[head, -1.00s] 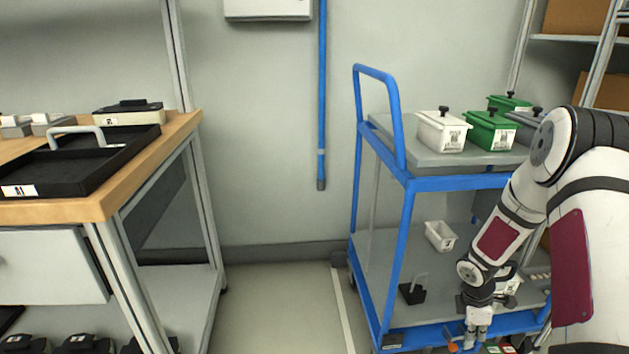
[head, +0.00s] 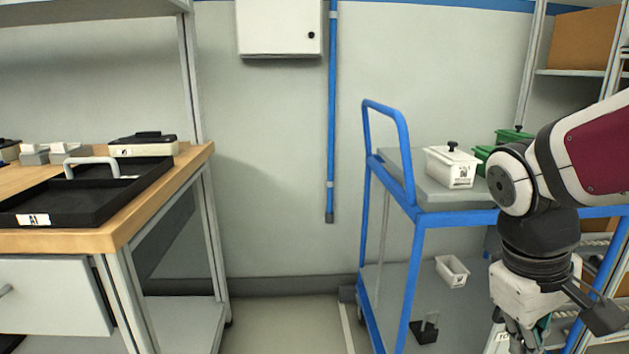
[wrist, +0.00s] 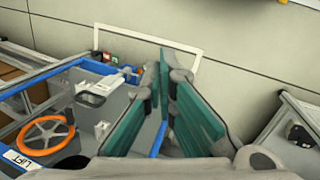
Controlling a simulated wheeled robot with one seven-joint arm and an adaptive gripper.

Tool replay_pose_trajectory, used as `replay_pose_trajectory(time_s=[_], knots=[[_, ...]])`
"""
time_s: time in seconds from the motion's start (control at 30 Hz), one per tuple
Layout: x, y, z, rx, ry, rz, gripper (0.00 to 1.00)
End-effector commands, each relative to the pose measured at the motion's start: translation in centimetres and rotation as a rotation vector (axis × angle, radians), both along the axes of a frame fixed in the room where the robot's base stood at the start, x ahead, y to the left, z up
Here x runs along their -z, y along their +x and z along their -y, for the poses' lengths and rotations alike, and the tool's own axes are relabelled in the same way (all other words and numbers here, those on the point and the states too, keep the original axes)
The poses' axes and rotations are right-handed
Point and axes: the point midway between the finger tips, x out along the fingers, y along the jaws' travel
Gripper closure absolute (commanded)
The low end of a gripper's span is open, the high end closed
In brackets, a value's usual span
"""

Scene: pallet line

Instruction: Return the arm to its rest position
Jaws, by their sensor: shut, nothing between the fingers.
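My arm (head: 600,150) reaches in from the right in the head view, with its wrist bent downward. My gripper (head: 524,338) hangs below the wrist in front of the blue trolley, at the bottom edge of the picture. In the wrist view my gripper (wrist: 164,80) shows its teal finger pads, shut with nothing held. The gripper's lower end is partly cut off in the head view.
The blue trolley (head: 418,270) carries a white lidded box (head: 452,167) and green boxes (head: 514,136), partly behind my arm. A wooden bench (head: 120,228) with a black tray (head: 95,205) stands at left. Floor between them is clear.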

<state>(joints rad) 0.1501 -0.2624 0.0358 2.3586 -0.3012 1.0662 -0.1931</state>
Motion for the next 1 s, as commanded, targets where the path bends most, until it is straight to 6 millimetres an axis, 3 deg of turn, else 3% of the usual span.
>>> replay_pose_trajectory(time_s=[0.2, 0.63, 1.0], knots=[[-1.7, -6.9, -4.5, 0.141, 0.106, 0.059, 1.0], [-1.5, -14.8, -9.1, 0.27, 0.267, 0.08, 1.0], [-7.4, -13.4, -9.0, 0.259, 0.272, 0.129, 1.0]])
